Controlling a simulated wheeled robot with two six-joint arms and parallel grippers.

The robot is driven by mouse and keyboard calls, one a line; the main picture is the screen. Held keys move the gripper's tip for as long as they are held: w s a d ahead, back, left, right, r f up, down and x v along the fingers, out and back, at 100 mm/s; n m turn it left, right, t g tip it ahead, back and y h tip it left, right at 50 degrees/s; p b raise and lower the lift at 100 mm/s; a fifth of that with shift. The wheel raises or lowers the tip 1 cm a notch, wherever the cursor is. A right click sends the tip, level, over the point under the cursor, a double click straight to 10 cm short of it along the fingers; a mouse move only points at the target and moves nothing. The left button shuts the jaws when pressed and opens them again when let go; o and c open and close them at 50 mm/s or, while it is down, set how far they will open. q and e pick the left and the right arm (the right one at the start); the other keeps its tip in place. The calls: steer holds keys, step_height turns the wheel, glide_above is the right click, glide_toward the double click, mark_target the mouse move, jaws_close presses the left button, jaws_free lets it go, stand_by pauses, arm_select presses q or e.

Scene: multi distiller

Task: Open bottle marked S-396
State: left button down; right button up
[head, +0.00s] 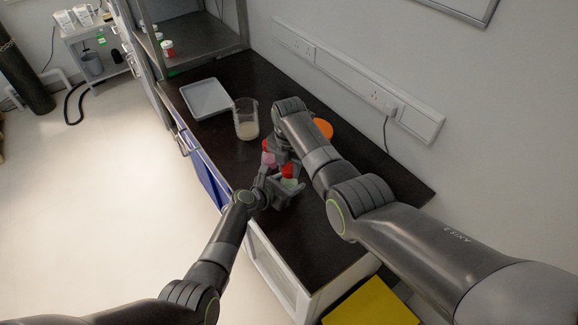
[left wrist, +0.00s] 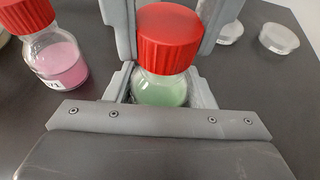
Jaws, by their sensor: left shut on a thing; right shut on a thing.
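A bottle of green liquid (left wrist: 162,90) with a red cap (left wrist: 168,38) stands between the fingers of my left gripper (left wrist: 162,88), which is shut on it. In the head view the red cap (head: 288,170) shows above my left gripper (head: 288,187). Grey fingers of my right gripper (left wrist: 168,25) flank the cap from both sides and are shut on it. The cap sits over the bottle's neck; I cannot tell whether it is loosened. A second red-capped bottle with pink liquid (left wrist: 62,62) stands to the left. No S-396 mark is readable.
A glass beaker (head: 246,127) and a grey tray (head: 190,90) stand farther back on the dark bench (head: 330,215). An orange object (head: 323,127) is partly behind my right arm. Clear glassware (left wrist: 279,39) lies at the upper right in the left wrist view. The wall borders the bench's right.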

mark_target(289, 168)
steer(key=shift+r, duration=0.1)
steer(key=shift+r, duration=1)
steer(key=shift+r, duration=2)
arm_select(q)
steer(key=c, duration=0.6)
jaws_free()
steer(key=shift+o, duration=0.2)
